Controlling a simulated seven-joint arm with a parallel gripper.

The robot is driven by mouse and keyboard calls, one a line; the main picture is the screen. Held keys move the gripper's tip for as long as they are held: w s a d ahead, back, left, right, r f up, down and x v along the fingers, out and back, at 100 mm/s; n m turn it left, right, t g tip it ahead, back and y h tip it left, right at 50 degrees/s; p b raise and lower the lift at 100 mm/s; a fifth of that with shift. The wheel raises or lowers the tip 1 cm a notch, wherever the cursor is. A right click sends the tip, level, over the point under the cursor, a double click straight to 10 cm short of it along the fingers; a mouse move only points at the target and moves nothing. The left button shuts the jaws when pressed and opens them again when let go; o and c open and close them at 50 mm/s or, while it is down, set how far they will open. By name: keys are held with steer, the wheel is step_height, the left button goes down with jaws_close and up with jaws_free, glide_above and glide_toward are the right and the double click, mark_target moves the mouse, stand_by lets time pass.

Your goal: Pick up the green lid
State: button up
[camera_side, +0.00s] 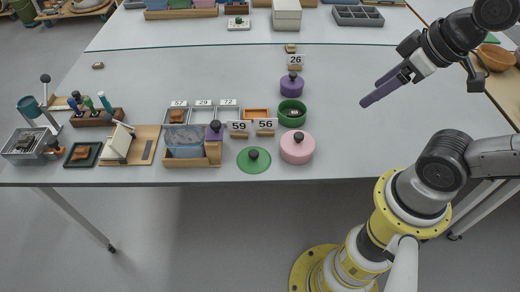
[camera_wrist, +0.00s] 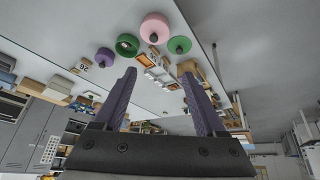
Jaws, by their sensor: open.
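The green lid (camera_side: 253,161) is a flat disc with a dark knob, lying near the table's front edge in the side view. It also shows in the wrist view (camera_wrist: 183,46). An open green pot (camera_side: 292,115) with something small inside stands behind and to the right of it; it shows in the wrist view too (camera_wrist: 124,44). My gripper (camera_side: 372,101) has purple fingers and is up to the right, well away from the lid. Its fingers are apart and empty in the wrist view (camera_wrist: 162,100).
A pink lidded pot (camera_side: 298,148) stands just right of the lid, and a purple lidded pot (camera_side: 291,84) is farther back. Number cards 59 (camera_side: 238,127) and 56 (camera_side: 265,125) stand behind the lid. A wooden tray with a blue tub (camera_side: 185,142) is to its left. The table's right is clear.

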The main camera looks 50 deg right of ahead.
step_height(320, 180, up, 2)
steer(key=w+n, duration=0.2)
steer(key=w, duration=0.1)
steer(key=n+g+y, duration=0.1)
steer(key=n+g, duration=0.4)
steer(key=n, duration=0.3)
glide_above(254, 153)
steer(key=d, duration=0.2)
step_height(254, 153, down, 26)
steer(key=shift+a+f, duration=0.3)
steer(key=shift+f, duration=0.75)
steer(key=shift+a+f, duration=0.35)
steer(key=shift+f, duration=0.7)
steer(key=shift+a+f, duration=0.3)
steer(key=shift+f, duration=0.75)
jaws_close()
